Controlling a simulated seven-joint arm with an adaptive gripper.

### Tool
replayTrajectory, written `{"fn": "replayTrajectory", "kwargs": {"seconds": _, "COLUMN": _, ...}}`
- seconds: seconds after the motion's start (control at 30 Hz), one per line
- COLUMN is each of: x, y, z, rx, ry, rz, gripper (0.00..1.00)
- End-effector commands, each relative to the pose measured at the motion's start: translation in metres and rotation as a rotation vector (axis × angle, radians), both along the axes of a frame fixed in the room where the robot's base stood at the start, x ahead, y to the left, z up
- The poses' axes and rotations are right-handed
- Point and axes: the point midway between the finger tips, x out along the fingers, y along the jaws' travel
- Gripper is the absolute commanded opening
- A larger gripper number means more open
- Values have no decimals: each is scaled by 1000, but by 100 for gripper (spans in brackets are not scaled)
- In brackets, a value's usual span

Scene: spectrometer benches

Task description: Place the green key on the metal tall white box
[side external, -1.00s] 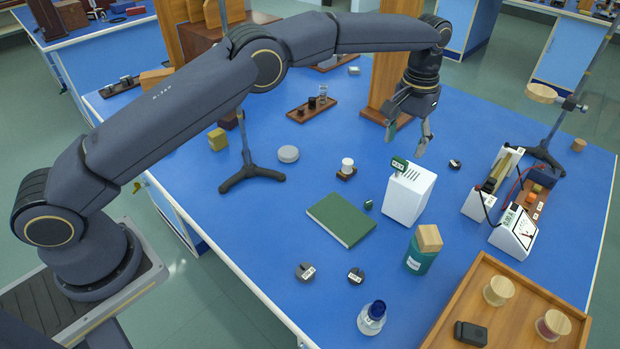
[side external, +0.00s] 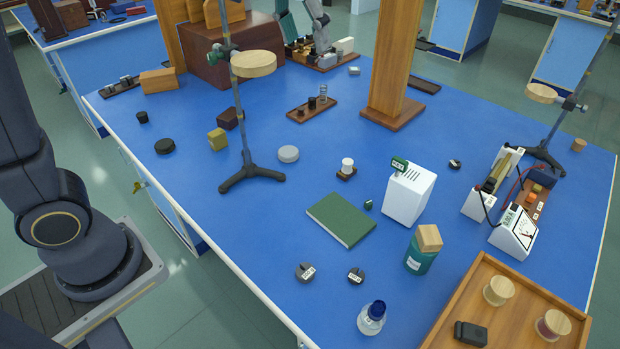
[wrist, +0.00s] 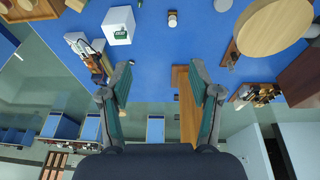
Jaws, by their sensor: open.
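The white box (side external: 409,195) stands upright on the blue bench, right of the middle, with slots in its top. A small green piece with pale marks (side external: 399,164) sits at its top left edge; I cannot tell whether it is the green key or part of the box. A small dark green block (side external: 368,204) lies on the bench left of the box. The box also shows at the upper left of the wrist view (wrist: 118,26). My gripper (wrist: 160,80) is open and empty, its fingers wide apart. It shows at the top of the side view (side external: 307,42), far from the box.
A green book (side external: 342,219) lies left of the box, and a teal jar (side external: 421,252) stands in front. A wooden post (side external: 388,65) and a stand with a round disc (side external: 254,64) rise from the bench. Meters (side external: 513,232) stand at the right. Bench around the grey puck (side external: 288,154) is fairly clear.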

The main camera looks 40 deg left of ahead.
Motion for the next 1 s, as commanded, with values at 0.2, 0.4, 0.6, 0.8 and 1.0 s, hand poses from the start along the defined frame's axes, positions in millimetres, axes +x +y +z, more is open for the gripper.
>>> {"fn": "replayTrajectory", "kwargs": {"seconds": 0.2, "x": -122, "y": 43, "z": -22, "rx": 15, "ry": -128, "rz": 7, "gripper": 63}}
{"fn": "replayTrajectory", "kwargs": {"seconds": 0.4, "x": -188, "y": 59, "z": -68, "rx": 36, "ry": -202, "rz": 9, "gripper": 63}}
{"fn": "replayTrajectory", "kwargs": {"seconds": 0.6, "x": -206, "y": 62, "z": -86, "rx": 44, "ry": -220, "rz": 8, "gripper": 63}}
{"fn": "replayTrajectory", "kwargs": {"seconds": 0.8, "x": -206, "y": 62, "z": -86, "rx": 44, "ry": -219, "rz": 8, "gripper": 63}}
{"fn": "replayTrajectory", "kwargs": {"seconds": 1.0, "x": -206, "y": 62, "z": -86, "rx": 44, "ry": -218, "rz": 7, "gripper": 63}}
